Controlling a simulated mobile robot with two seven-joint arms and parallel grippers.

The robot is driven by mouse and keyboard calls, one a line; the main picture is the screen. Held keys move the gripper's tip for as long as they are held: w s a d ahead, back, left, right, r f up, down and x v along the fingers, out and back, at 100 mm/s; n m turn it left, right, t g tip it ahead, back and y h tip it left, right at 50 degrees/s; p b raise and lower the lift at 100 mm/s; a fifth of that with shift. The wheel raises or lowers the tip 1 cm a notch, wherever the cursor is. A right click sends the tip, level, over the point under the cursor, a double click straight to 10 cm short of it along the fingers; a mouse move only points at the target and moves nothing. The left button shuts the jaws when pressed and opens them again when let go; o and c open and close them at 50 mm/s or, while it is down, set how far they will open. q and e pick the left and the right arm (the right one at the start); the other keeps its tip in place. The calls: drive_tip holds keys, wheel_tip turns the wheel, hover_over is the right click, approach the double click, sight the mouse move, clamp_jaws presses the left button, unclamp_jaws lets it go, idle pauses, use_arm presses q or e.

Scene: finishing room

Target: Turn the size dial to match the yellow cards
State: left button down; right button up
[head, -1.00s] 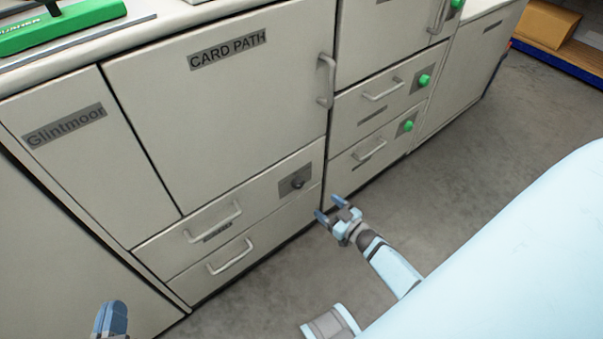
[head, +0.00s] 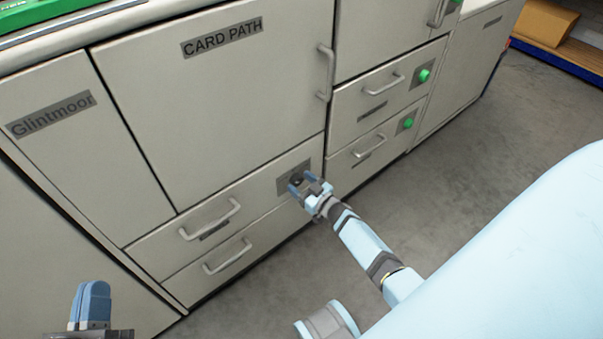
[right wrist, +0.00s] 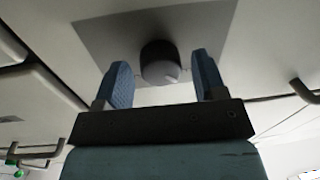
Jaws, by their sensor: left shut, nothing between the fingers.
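The dial is a dark round knob on a grey plate (head: 283,182) on the upper drawer under the door labelled CARD PATH (head: 222,38). In the right wrist view the knob (right wrist: 160,63) sits between the two blue fingertips of my right gripper (right wrist: 162,82). The fingers are open, with a gap on each side of the knob. In the head view my right gripper (head: 304,182) is at the plate and partly covers the knob. My left gripper (head: 90,305) is shut and empty at the lower left, away from the cabinet. No yellow cards are in view.
Handles stick out from the upper drawer (head: 210,220) and lower drawer (head: 227,256). Green knobs (head: 424,75) sit on drawers further right. A green object (head: 40,12) lies on the counter. The grey floor (head: 440,190) to the right is clear.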

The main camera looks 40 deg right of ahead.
drive_tip(key=c, duration=0.7)
drive_tip(key=shift+c, duration=0.2)
